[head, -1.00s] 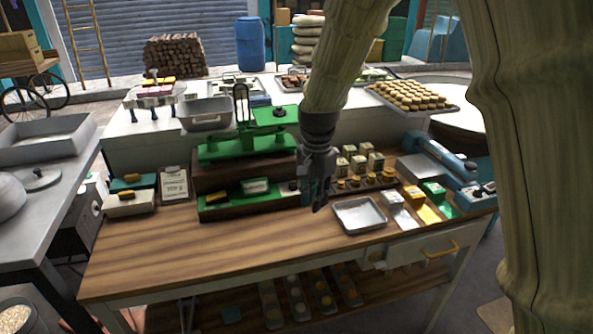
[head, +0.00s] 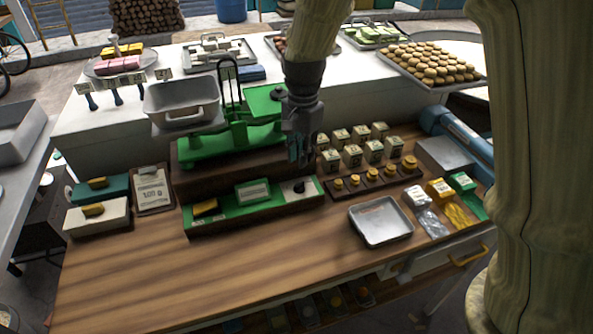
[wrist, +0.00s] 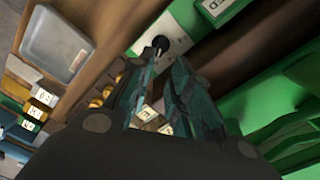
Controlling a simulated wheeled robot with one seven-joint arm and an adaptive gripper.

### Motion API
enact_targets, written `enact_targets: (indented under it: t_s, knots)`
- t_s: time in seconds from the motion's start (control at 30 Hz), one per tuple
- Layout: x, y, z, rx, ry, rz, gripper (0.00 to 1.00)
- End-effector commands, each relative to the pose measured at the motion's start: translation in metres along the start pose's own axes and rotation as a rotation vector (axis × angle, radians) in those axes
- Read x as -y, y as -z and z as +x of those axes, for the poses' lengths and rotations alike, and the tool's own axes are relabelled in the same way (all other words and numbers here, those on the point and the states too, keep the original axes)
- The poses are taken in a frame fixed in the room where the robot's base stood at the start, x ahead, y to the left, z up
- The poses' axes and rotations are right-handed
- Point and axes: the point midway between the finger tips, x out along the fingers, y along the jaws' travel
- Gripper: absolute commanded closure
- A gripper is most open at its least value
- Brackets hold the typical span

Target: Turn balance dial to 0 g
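The balance dial (head: 299,188) is a small black knob on a white plate, at the right end of the green panel (head: 228,208) in front of the green balance (head: 235,140). In the wrist view the black knob (wrist: 160,43) shows just beyond my fingertips. My gripper (head: 299,162) points down above and behind the dial, apart from it in the head view. In the wrist view my gripper (wrist: 160,65) has a gap between its fingers, with nothing held. The dial's markings are too small to read.
A metal pan (head: 182,103) sits on the balance's left side. Small labelled boxes (head: 352,155) and a row of brass weights (head: 374,179) stand to the right. A metal tray (head: 381,220) lies at front right. The wooden table (head: 200,275) is clear at front left.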

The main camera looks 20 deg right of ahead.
Motion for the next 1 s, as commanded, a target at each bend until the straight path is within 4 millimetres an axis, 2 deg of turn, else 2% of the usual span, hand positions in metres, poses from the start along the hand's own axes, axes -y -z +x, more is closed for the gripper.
enact_targets:
  t_s: [0.4, 0.73, 1.0]
  knots:
    - [0.021, 0.011, 0.07, 0.014, -0.022, -0.003, 0.8]
    - [0.019, 0.009, 0.097, 0.013, -0.02, -0.004, 0.8]
    - [0.021, 0.01, 0.101, 0.013, -0.02, -0.003, 0.8]
